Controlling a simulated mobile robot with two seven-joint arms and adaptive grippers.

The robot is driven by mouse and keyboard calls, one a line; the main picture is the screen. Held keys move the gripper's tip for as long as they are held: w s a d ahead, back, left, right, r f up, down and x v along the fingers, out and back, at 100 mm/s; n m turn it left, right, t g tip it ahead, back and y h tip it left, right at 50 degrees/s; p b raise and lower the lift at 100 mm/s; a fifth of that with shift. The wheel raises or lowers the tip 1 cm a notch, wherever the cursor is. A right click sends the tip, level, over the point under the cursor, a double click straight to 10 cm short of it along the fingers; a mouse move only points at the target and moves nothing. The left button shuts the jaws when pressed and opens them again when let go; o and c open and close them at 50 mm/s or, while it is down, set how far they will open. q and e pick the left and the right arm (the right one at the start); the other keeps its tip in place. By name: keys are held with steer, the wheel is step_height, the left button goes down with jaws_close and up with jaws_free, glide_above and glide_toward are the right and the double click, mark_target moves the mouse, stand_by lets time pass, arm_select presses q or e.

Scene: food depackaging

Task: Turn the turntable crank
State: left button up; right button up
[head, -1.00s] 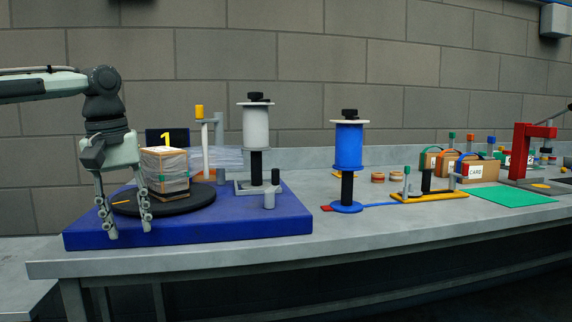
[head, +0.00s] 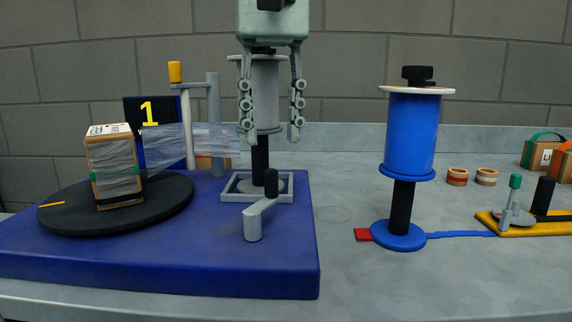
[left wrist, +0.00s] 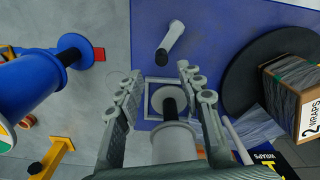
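The turntable (head: 65,218) is a black disc on a blue base (head: 190,262) at the left. A wrapped box (head: 114,175) stands on it, with clear film stretching right. The grey crank (head: 256,219), with a dark upright handle, sits at the base's front right; it also shows in the left wrist view (left wrist: 171,40). My left gripper (head: 270,135) points down with fingers apart, in front of the white film roll (head: 264,95), above and behind the crank. In the left wrist view the open fingers (left wrist: 160,75) hold nothing. My right gripper is not in view.
A blue roll on a stand (head: 410,135) rises to the right of the base. A post with a yellow top (head: 176,72) and a "1" sign (head: 148,112) stand behind the turntable. A yellow crank fixture (head: 540,226) lies far right. Bare grey table lies before the blue roll.

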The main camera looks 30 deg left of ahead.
mark_target(271, 170)
arm_select(q)
step_height(271, 170, down, 7)
steer(key=shift+s, duration=0.15)
steer(key=shift+c, duration=0.6)
jaws_close()
